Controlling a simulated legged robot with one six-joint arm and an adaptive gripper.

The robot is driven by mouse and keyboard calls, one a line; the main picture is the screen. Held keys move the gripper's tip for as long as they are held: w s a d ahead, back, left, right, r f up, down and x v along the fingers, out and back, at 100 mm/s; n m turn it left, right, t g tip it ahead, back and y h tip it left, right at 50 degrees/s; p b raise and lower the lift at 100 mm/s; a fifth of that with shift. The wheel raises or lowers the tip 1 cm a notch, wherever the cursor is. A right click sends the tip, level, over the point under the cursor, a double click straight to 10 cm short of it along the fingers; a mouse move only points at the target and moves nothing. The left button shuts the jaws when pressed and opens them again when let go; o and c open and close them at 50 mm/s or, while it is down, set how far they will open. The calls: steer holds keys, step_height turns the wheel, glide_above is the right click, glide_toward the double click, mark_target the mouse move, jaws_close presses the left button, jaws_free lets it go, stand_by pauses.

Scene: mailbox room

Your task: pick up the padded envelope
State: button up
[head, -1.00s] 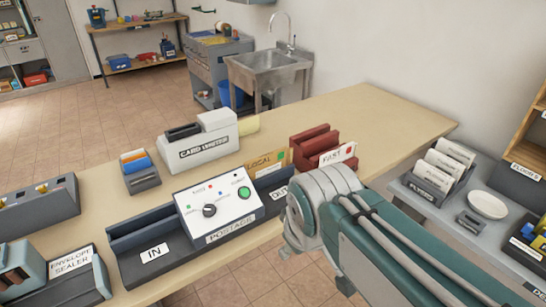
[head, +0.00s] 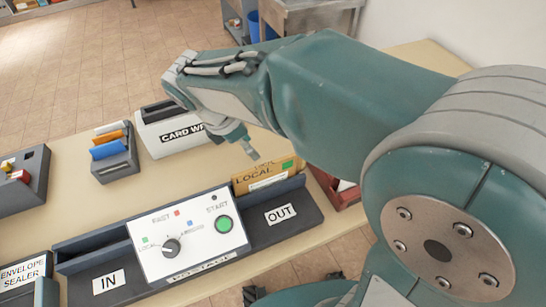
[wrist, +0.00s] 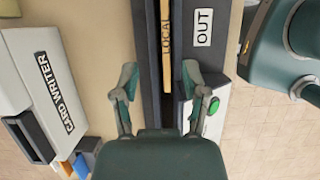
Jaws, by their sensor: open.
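A tan envelope marked LOCAL (head: 266,176), which appears to be the padded envelope, stands on edge in the OUT side of the postage machine (head: 187,240). In the wrist view the envelope (wrist: 167,45) shows as a thin upright strip beside the OUT label. My gripper (wrist: 163,88) is open, its two fingers apart and nothing between them. The strip lines up roughly with the gap between the fingers. In the head view my gripper (head: 246,146) is just above and left of the envelope, and only part of it shows.
The card writer (head: 178,130) stands behind the postage machine, with a small card holder (head: 114,155) to its left. A dark red holder (head: 335,187) is right of the envelope, partly hidden by my arm. The envelope sealer (head: 25,275) is at the front left.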

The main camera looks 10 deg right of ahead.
glide_above(267, 171)
steer(key=a, duration=0.2)
steer(key=f, duration=0.4)
steer(key=shift+w+d+f, duration=0.2)
steer(key=shift+w+f, duration=0.05)
steer(key=shift+w, duration=0.05)
steer(key=shift+d+f, duration=0.45)
steer(key=shift+f, duration=0.15)
steer(key=x, duration=0.2)
steer(key=a+x, duration=0.1)
steer(key=x, duration=0.1)
steer(key=shift+s+d+f, duration=0.1)
steer(key=shift+d+f, duration=0.05)
steer(key=shift+f, duration=0.3)
steer(key=shift+d, duration=0.1)
steer(key=shift+f, duration=0.25)
jaws_close()
